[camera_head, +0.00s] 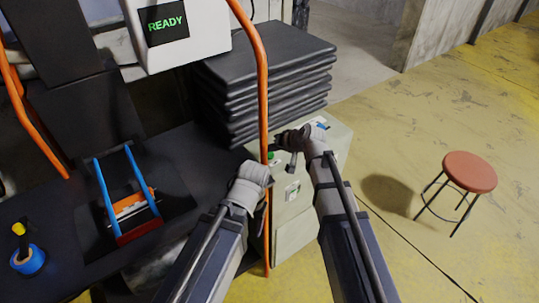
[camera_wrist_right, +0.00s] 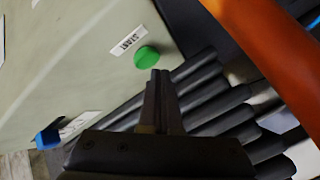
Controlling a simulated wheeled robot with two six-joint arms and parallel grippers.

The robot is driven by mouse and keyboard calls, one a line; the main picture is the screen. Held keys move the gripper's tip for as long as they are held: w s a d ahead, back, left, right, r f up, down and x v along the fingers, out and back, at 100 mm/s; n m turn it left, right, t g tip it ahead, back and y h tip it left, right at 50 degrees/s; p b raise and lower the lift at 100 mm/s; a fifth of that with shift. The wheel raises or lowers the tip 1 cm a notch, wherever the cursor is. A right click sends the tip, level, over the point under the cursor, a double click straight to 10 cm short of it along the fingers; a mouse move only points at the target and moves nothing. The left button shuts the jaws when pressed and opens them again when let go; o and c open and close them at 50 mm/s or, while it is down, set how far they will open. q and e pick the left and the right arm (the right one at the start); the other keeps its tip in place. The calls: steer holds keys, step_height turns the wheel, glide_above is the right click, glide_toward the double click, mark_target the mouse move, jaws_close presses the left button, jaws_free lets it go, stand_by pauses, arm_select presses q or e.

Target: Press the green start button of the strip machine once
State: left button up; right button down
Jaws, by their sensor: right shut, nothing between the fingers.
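The strip machine (camera_head: 297,235) is a pale grey-green cabinet at the centre of the head view. Its green start button (camera_wrist_right: 147,57) sits beside a white START label (camera_wrist_right: 127,40) in the right wrist view. It also shows small in the head view (camera_head: 270,156). My right gripper (camera_wrist_right: 158,74) is shut and empty, its tips beside the button in the picture. I cannot tell whether they touch it. My right gripper also shows in the head view (camera_head: 280,146). My left arm ends at a grey wrist (camera_head: 249,182) left of the cabinet front; its fingers are hidden.
An orange post (camera_head: 262,85) rises close to the button. A stack of dark slabs (camera_head: 270,70) stands behind the cabinet. A blue button (camera_wrist_right: 48,137) is farther along the panel. A red stool (camera_head: 469,171) stands on open yellow floor.

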mark_target(271, 156)
steer(key=shift+f, duration=0.25)
steer(key=shift+f+b, duration=0.45)
steer(key=shift+b, duration=0.1)
stand_by(0.5)
steer(key=shift+r, duration=0.2)
steer(key=shift+r+p, duration=0.7)
steer(key=shift+p, duration=0.15)
step_height(271, 156, up, 5)
steer(key=p, duration=0.5)
stand_by(1.5)
